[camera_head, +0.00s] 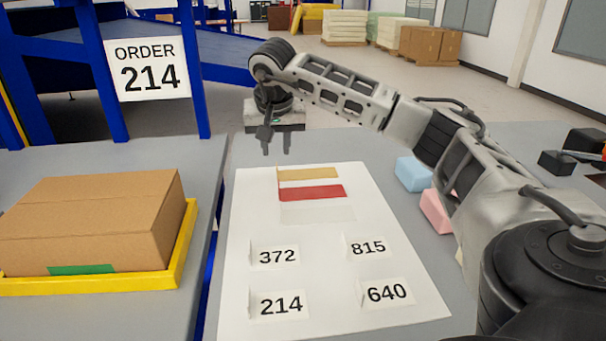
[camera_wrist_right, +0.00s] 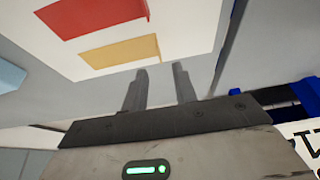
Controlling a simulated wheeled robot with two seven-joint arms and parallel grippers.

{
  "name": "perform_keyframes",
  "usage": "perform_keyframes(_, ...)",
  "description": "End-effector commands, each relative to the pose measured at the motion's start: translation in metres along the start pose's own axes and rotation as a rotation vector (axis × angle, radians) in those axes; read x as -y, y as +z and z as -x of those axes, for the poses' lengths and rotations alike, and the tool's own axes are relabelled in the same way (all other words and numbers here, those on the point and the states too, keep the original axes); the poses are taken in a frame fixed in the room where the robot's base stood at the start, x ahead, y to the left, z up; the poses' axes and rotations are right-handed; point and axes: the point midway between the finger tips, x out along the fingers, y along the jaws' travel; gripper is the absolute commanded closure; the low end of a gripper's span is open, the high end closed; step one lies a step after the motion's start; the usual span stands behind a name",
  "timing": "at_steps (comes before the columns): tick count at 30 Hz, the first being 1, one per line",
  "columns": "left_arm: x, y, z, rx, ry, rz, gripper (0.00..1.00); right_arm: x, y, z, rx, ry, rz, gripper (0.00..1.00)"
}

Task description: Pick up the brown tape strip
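The brown tape strip (camera_head: 308,174) is a thin tan band lying at the top of the white sheet (camera_head: 330,232), above a red strip (camera_head: 312,192) and a whitish strip (camera_head: 316,212). In the right wrist view the brown strip (camera_wrist_right: 122,51) lies beyond and left of the fingertips. My right gripper (camera_head: 276,148) hangs fingers down near the sheet's far left edge, apart from the strip. Its two fingers (camera_wrist_right: 160,72) are spread with nothing between them. My left gripper is not in view.
Number labels 372 (camera_head: 277,256), 815, 214 and 640 lie lower on the sheet. A cardboard box (camera_head: 95,215) with a green strip (camera_head: 82,269) sits in a yellow tray (camera_head: 120,284) at left. Blue (camera_head: 412,174) and pink (camera_head: 436,211) blocks lie right, partly behind my arm.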

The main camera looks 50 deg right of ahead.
Motion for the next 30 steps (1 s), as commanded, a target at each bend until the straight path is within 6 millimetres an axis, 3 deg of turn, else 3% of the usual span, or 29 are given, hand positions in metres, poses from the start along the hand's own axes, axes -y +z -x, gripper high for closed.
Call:
perform_keyframes(7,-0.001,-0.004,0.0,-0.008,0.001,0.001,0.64,-0.001,0.002,-0.019,0.002,0.002,0.001,0.72)
perform_keyframes(15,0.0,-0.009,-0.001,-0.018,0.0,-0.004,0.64,-0.002,0.004,-0.057,0.002,0.001,-0.001,0.72)
perform_keyframes(24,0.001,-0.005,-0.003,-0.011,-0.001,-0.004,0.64,-0.002,0.004,-0.063,0.0,-0.001,0.0,0.72)
perform_keyframes(25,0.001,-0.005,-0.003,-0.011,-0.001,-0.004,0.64,-0.002,0.004,-0.063,0.0,-0.001,0.0,0.75)
perform_keyframes(28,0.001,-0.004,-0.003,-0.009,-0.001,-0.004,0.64,-0.002,0.004,-0.062,0.0,-0.001,0.0,1.0)
perform_keyframes(30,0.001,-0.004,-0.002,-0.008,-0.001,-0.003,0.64,-0.002,0.004,-0.062,0.0,-0.001,0.0,1.0)
